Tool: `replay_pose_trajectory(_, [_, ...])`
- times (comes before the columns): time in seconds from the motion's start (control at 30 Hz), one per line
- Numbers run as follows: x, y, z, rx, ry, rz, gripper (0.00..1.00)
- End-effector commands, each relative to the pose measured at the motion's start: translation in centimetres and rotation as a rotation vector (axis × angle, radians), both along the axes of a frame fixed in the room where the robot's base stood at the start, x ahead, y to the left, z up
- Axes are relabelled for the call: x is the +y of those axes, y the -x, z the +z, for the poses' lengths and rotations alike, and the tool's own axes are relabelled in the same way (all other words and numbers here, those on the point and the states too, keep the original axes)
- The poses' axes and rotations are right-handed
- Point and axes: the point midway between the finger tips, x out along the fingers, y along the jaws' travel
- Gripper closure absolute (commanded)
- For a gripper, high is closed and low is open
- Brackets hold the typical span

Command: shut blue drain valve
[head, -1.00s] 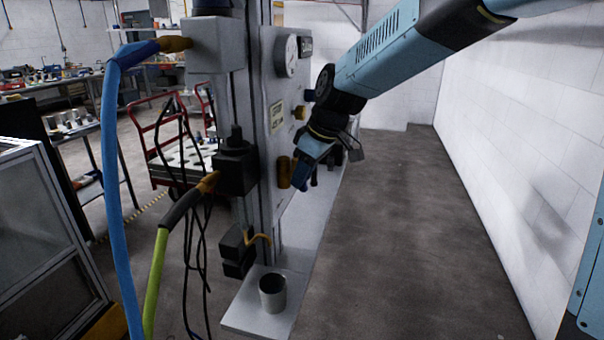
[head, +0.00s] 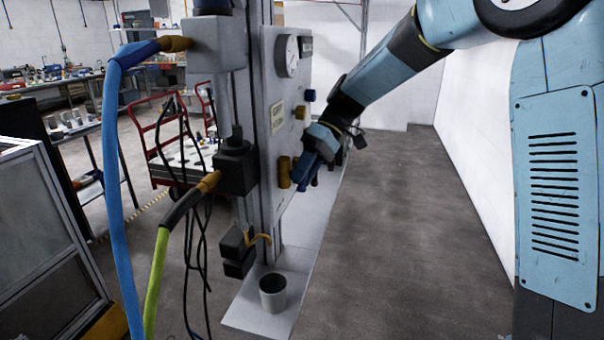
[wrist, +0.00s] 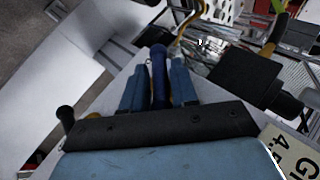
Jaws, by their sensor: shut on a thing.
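The blue valve handle (wrist: 158,75) shows in the wrist view as a dark blue bar with a rounded end. My gripper (wrist: 157,88) has one finger on each side of the bar and is shut on it. In the head view my gripper (head: 309,160) is at the right face of the upright panel (head: 270,165), beside a brass fitting (head: 284,172). The valve body behind the handle is mostly hidden, so I cannot tell the valve's exact setting.
A grey cup (head: 273,292) stands on the base plate (head: 245,318) below. Blue (head: 112,200) and green (head: 155,270) hoses hang at left. The floor at right is clear.

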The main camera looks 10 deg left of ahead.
Motion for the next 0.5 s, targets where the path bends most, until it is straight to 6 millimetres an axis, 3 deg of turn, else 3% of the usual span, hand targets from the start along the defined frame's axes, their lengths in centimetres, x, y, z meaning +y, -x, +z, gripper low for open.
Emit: replay_pose_trajectory(0.5, [-0.26, -0.35, -0.37, 0.435, -0.033, -0.004, 1.00])
